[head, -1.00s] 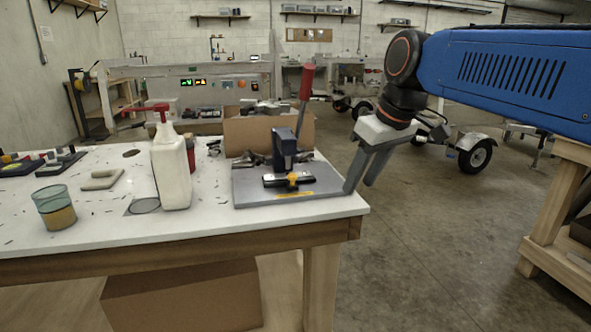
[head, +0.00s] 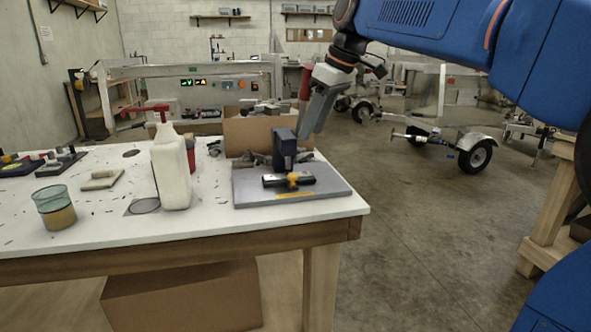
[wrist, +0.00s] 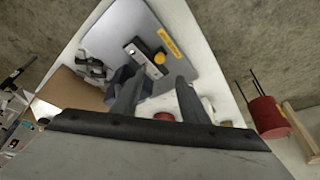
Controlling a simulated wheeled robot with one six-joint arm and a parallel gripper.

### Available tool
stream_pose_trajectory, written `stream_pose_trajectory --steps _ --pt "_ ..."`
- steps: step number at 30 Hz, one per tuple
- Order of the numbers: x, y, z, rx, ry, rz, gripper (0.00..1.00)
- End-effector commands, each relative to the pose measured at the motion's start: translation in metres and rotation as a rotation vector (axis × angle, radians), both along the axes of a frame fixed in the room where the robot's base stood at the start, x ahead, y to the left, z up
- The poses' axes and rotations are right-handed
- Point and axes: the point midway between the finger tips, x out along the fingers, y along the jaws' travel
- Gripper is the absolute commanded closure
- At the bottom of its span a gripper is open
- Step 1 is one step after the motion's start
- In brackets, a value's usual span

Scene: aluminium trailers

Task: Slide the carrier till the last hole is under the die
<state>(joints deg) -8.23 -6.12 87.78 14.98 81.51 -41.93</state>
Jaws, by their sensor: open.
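The press stands on a grey base plate (head: 325,190) at the right end of the white table, with a dark upright block (head: 284,150). In the wrist view the carrier (wrist: 138,57) and the yellow knob (wrist: 160,58) show beyond my fingers. The holes and die cannot be made out.
A white pump bottle (head: 170,175) stands left of the press, and a cup of amber liquid (head: 56,208) further left. A cardboard box (head: 245,132) stands behind the press. The table's right edge is close to the plate.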

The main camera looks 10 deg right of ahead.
Motion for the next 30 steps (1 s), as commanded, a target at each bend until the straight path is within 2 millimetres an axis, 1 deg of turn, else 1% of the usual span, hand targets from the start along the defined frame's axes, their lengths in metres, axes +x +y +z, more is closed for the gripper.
stream_pose_trajectory --steps 1,3,18,21,24,30 --pt "0.002 0.003 -0.009 -0.001 0.002 0.0 0.6" --pt "0.005 0.006 -0.021 -0.001 0.004 0.0 0.6" --pt "0.026 0.032 -0.1 0.0 0.002 -0.001 0.6" --pt "0.029 0.035 -0.112 0.0 0.002 -0.001 0.6" --pt "0.032 0.038 -0.12 0.0 0.002 -0.001 0.6" --pt "0.033 0.04 -0.127 0.0 0.001 -0.002 0.6"
